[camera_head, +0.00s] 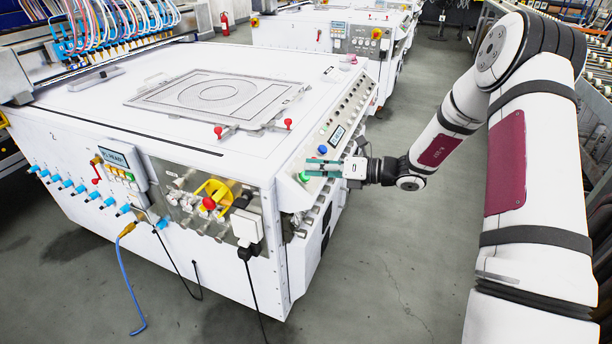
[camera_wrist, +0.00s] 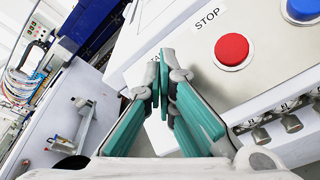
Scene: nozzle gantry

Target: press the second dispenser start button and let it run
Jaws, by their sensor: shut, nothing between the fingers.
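A green button (camera_head: 304,177) sits at the near end of the sloping control panel (camera_head: 312,192) on the white machine. My gripper (camera_head: 308,167) is shut and empty, its teal fingers pointing left over this end of the panel, close to the green button. In the wrist view the fingertips (camera_wrist: 157,76) are together, just left of a red button (camera_wrist: 231,49) labelled STOP. Part of another label shows behind the fingertips. The fingers hide the green button there. I cannot tell whether they touch it.
A blue button (camera_wrist: 303,8) lies beyond the red one; it also shows in the head view (camera_head: 322,149). A small display (camera_head: 337,135) and rows of knobs continue along the panel. A red-knobbed frame (camera_head: 215,95) lies on the machine top. Grey floor right of the machine is clear.

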